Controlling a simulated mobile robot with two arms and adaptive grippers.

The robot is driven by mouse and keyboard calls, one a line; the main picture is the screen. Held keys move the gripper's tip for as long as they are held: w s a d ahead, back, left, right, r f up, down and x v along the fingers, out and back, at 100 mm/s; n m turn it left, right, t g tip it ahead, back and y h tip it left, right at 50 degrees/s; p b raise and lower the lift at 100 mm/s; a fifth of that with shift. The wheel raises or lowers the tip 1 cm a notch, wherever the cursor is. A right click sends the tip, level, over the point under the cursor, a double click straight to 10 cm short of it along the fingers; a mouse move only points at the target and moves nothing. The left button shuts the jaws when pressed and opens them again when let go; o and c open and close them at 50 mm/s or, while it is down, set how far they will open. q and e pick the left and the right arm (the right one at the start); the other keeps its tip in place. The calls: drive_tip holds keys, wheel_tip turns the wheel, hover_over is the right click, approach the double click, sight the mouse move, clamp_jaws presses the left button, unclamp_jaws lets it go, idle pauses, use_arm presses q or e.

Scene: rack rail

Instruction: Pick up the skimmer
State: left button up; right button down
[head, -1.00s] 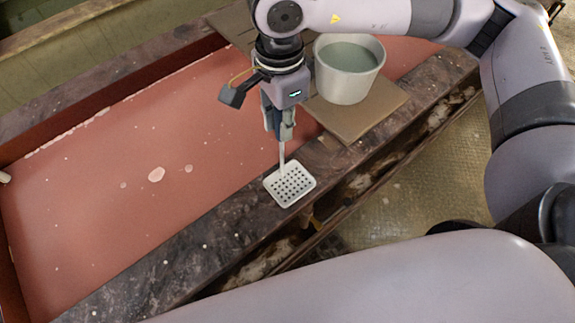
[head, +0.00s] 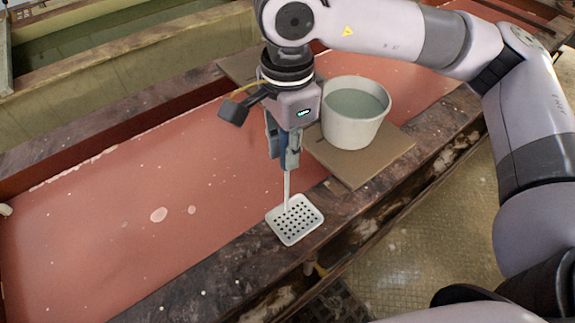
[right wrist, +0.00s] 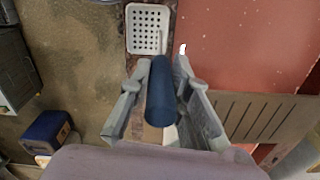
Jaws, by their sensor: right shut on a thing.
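The skimmer has a white square perforated head (head: 295,220) and a thin pale shaft running up to my right gripper (head: 284,158). In the right wrist view the skimmer's dark blue handle (right wrist: 161,92) sits between the two fingers of my right gripper (right wrist: 158,95), which is shut on it. The perforated head also shows at the top of that view. In the head view the head appears over the dark stone-like edge of the red basin; I cannot tell whether it touches the edge. My left gripper is not in view.
A pale bucket (head: 353,133) of greenish liquid stands on a brown board (head: 365,163) across the basin, just right of my right gripper. The red basin (head: 100,235) holds reddish liquid with pale spots. A dark rim (head: 190,285) runs along its front.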

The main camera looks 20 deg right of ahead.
wheel_tip(320, 180, up, 14)
drive_tip(key=shift+r+b, duration=0.1)
drive_tip(key=shift+b, duration=0.6)
wheel_tip(320, 180, up, 4)
drive_tip(key=p, duration=0.3)
drive_tip(key=shift+s, duration=0.1)
